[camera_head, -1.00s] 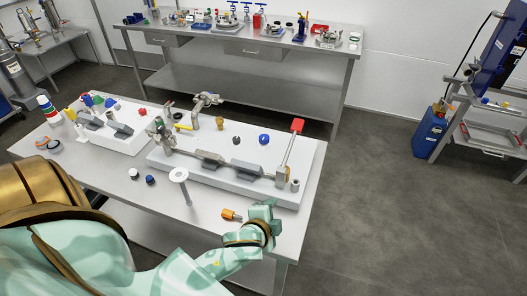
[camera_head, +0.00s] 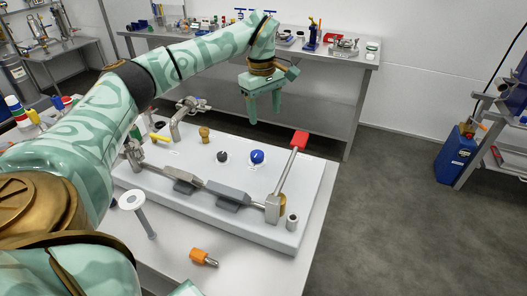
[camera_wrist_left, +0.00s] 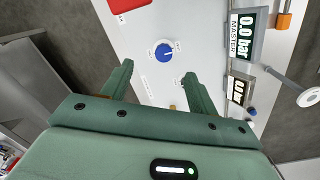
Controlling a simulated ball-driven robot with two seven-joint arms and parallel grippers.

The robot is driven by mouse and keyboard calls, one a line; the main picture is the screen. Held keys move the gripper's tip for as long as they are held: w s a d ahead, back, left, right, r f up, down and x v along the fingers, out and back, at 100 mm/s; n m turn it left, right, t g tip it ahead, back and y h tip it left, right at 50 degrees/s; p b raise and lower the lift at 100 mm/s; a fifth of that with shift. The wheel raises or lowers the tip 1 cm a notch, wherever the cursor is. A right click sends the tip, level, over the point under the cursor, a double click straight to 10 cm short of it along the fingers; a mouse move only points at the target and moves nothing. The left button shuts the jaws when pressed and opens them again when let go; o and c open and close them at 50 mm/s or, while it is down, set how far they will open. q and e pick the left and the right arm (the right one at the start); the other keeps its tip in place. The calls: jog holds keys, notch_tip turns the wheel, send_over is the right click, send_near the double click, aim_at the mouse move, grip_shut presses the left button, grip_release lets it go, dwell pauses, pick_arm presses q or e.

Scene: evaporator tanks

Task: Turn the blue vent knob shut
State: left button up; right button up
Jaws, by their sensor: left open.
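The blue vent knob (camera_head: 257,156) is on the white panel top (camera_head: 215,140), right of a black knob; a white line marks its face. It also shows in the left wrist view (camera_wrist_left: 165,51), with small labels around it too small to read. My left gripper (camera_head: 264,116) is open and empty, fingers pointing down, above and beyond the knob in the head view. In the left wrist view my two fingers (camera_wrist_left: 158,72) are apart, with the knob ahead of them, between their lines and not touched.
A red-handled lever (camera_head: 299,140) rises at the panel's right. A black knob (camera_head: 223,156) and a brass knob (camera_head: 205,134) are left of the blue one. An orange-handled piece (camera_head: 203,256) lies in front.

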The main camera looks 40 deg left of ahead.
aim_at(258, 154)
pick_arm(q)
jog(key=shift+y, duration=0.3)
jog(key=f+b, duration=0.1)
jog(key=f, duration=0.4)
jog(key=a+f+b, duration=0.1)
jog(key=f+b, duration=0.1)
jog(key=f, duration=0.3)
jog(key=a+f+b, duration=0.1)
jog(key=f+b, duration=0.1)
jog(key=f, duration=0.3)
jog(key=shift+s, duration=0.25)
jog(key=c, duration=1)
